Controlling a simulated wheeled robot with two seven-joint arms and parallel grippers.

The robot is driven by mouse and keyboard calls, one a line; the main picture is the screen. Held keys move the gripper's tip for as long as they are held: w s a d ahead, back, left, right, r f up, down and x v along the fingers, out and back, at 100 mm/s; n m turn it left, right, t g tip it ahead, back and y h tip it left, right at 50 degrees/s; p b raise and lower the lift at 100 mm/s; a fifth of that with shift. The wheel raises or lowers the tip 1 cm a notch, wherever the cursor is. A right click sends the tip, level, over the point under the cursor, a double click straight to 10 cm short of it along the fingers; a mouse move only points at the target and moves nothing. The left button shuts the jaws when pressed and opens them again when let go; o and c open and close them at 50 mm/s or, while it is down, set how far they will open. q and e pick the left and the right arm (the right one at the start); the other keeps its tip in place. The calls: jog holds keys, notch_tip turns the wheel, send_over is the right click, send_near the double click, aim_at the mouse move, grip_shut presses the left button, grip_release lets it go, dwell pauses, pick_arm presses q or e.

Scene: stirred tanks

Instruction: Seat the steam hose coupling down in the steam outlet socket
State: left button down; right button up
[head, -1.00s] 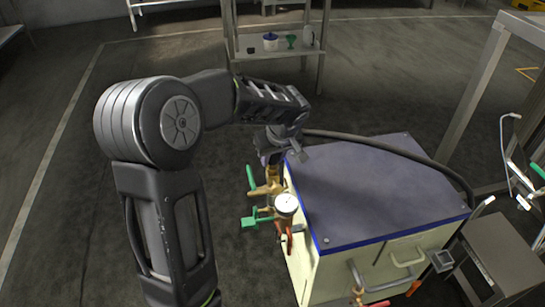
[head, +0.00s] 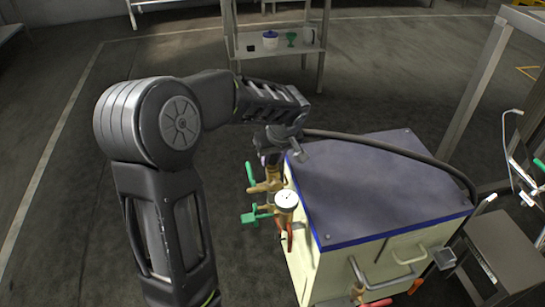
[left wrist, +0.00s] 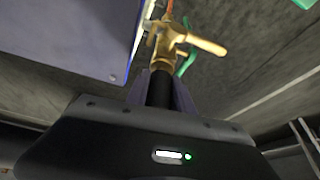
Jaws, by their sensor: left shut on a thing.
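The black hose (head: 400,152) runs from the gripper across the cabinet top to the right. The brass steam outlet fitting (head: 268,186) stands directly below the gripper; it also shows in the left wrist view (left wrist: 168,42), in line with the coupling. I cannot tell how deep the coupling sits in the socket. My right gripper is not in view.
The cabinet (head: 375,190) stands right of my left arm. A white-faced gauge (head: 286,200), green handles (head: 250,218) and red levers (head: 290,236) crowd the fittings. A shelf (head: 275,48) with small vessels is behind. Floor on the left is clear.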

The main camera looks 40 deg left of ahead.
pick_arm(q)
jog(key=shift+f+b, duration=0.15)
jog(key=shift+b, duration=0.2)
dwell(0.4)
dwell(0.3)
jog(key=c, duration=1)
grip_release()
jog(key=shift+o, duration=0.2)
jog(key=o, duration=0.4)
jog(key=shift+r+p, duration=2.55)
jog(key=shift+r, duration=1.5)
